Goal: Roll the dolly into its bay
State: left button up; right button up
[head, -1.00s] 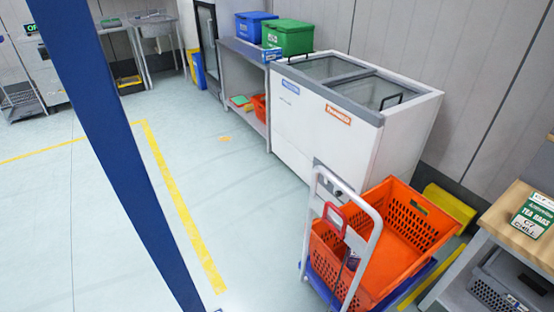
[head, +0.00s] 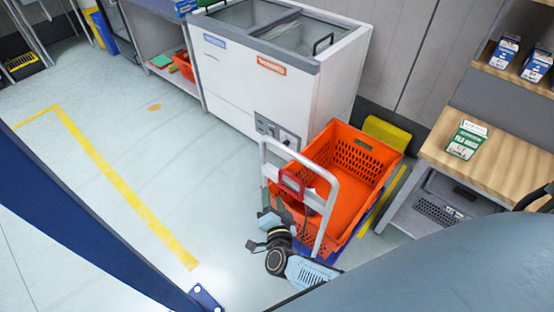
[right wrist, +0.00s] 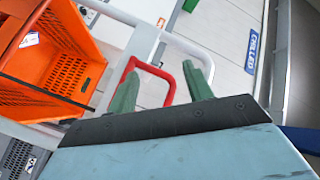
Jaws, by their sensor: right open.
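The dolly (head: 331,208) stands right of centre in the head view, with a pale tube handle and a blue base mostly hidden under an orange tote (head: 345,200). A red grip (head: 291,183) sits on its handle. My right gripper (head: 275,203) is at the handle's near left side, close to the red grip. In the right wrist view, its green fingers (right wrist: 162,88) are spread, with the red grip (right wrist: 160,72) at and between their tips, not clamped. The tote (right wrist: 50,60) shows at left there. My left gripper is out of view. Yellow floor lines (head: 120,180) mark the floor at left.
A white chest freezer (head: 250,90) stands behind the dolly. A wooden-topped bench (head: 500,160) is close on its right, and a yellow block (head: 386,134) lies by the wall. A blue post (head: 90,230) crosses the lower left. Open floor lies left of the dolly.

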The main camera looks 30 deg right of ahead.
aim_at(295, 157)
jog(key=w+d+r+m+g+h, duration=0.1)
jog(key=r+m+h, duration=0.1)
jog(key=r+m, duration=0.2)
jog(key=d+r+m+g+h+p, duration=0.1)
jog(key=r+m+g+h, duration=0.1)
jog(key=r+m, duration=0.1)
jog(key=w+r+m+g+h+p, duration=0.1)
jog(key=r+m+h, duration=0.2)
jog(key=r+m, duration=0.1)
jog(key=shift+w+d+r+m+g, duration=0.3)
jog(key=shift+w+d+g, duration=0.05)
jog(key=shift+d+g, duration=0.05)
jog(key=shift+w+d+m+g+b, duration=0.15)
jog(key=shift+d+m+g+b, duration=0.3)
jog(key=shift+d+m+g, duration=0.95)
jog(key=shift+w+d+m+g+b, duration=0.15)
jog(key=shift+d+m+g+b, duration=0.25)
jog(key=shift+d+m+g, duration=1.05)
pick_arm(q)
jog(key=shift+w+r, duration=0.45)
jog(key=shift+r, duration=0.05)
pick_arm(e)
jog(key=shift+a+n, duration=0.1)
jog(key=shift+n, duration=0.15)
jog(key=shift+c, duration=0.4)
